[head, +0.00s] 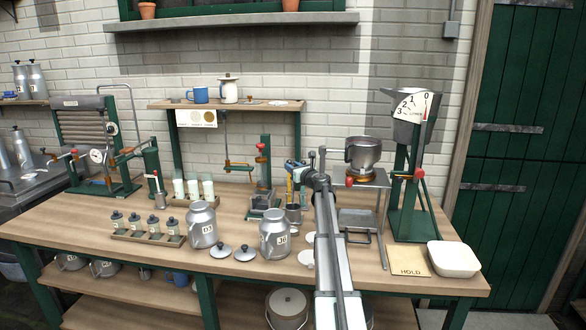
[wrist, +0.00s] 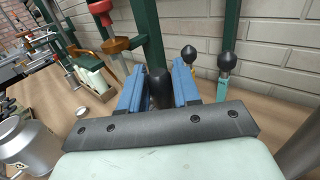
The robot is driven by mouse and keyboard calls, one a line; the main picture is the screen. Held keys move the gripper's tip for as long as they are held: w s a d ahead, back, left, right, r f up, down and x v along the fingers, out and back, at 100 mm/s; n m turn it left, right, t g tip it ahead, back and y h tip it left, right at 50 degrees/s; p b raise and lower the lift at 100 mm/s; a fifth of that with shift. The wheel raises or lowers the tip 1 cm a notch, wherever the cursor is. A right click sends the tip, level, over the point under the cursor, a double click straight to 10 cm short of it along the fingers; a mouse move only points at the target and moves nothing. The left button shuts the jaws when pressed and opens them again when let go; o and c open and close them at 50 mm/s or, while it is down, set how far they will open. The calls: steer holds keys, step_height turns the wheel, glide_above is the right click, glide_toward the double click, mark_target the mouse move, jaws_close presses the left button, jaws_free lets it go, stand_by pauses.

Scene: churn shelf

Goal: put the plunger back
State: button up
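My gripper (head: 294,164) is low over the right middle of the bench, beside the small steel pot (head: 293,213). In the wrist view its blue fingers (wrist: 159,85) stand on both sides of a black knob (wrist: 158,90). The knob fills the gap between them. The shaft below the knob is hidden, so I cannot tell for sure that this is the plunger. Two more black-knobbed tools stand just beyond, one with a yellowish shaft (wrist: 193,72) and one with a teal shaft (wrist: 223,88).
A green stand with a red knob (head: 260,146) is close left of my gripper. Steel cans (head: 202,226) and lids (head: 245,253) are at the front. A burner stand with a pot (head: 363,153) is to the right.

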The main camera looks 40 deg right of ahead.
steer(key=o, duration=0.5)
steer(key=shift+c, duration=0.2)
